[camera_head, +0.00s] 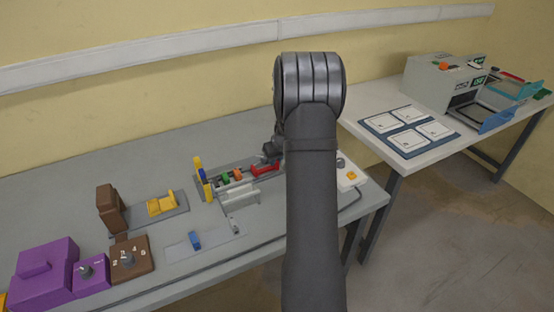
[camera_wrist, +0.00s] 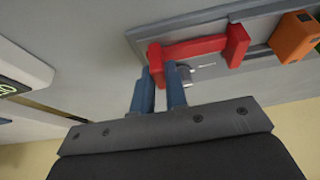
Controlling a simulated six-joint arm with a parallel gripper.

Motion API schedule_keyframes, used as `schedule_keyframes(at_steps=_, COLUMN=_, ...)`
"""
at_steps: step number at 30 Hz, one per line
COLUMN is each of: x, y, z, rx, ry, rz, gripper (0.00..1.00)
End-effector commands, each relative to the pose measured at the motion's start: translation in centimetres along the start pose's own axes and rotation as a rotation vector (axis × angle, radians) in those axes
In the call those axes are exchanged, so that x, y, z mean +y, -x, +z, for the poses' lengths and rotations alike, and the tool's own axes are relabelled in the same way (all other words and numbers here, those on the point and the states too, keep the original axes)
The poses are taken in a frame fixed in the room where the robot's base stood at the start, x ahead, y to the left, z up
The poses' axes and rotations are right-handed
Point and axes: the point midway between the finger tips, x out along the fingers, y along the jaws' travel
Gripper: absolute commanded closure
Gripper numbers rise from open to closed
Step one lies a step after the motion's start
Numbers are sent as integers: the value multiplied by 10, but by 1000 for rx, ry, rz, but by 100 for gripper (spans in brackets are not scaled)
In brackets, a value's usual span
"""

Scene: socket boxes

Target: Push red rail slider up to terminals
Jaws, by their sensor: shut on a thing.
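The red rail slider (camera_wrist: 198,48) lies along the grey rail in the wrist view, with a raised block at each end. It also shows in the head view (camera_head: 266,168), partly hidden by my arm. My gripper (camera_wrist: 160,72) is shut on the slider's left end block, one blue finger on each side. The orange terminal (camera_wrist: 293,37) sits on the rail to the right of the slider, with a gap between them. In the head view, the orange terminal (camera_head: 238,175) and green terminal (camera_head: 225,178) stand left of the slider.
Blue and yellow upright parts (camera_head: 203,177) stand at the rail's left end. A clear holder (camera_head: 238,193) lies in front of the rail. A white box with a yellow button (camera_head: 351,176) is right of my arm. Brown and purple boxes (camera_head: 50,268) stand at left.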

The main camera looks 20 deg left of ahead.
Motion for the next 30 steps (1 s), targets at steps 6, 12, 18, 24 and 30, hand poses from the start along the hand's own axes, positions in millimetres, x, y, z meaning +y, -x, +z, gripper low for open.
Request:
schedule_keyframes(at_steps=6, x=-50, y=0, z=0, rx=-2, ry=5, rz=-5, gripper=100)
schedule_keyframes(at_steps=12, x=-84, y=0, z=0, rx=0, ry=3, rz=-3, gripper=100)
schedule_keyframes(at_steps=18, x=-88, y=0, z=0, rx=1, ry=0, rz=-1, gripper=100)
schedule_keyframes(at_steps=24, x=-87, y=0, z=0, rx=1, ry=0, rz=-1, gripper=80)
schedule_keyframes(at_steps=30, x=-87, y=0, z=0, rx=0, ry=0, rz=-1, gripper=65)
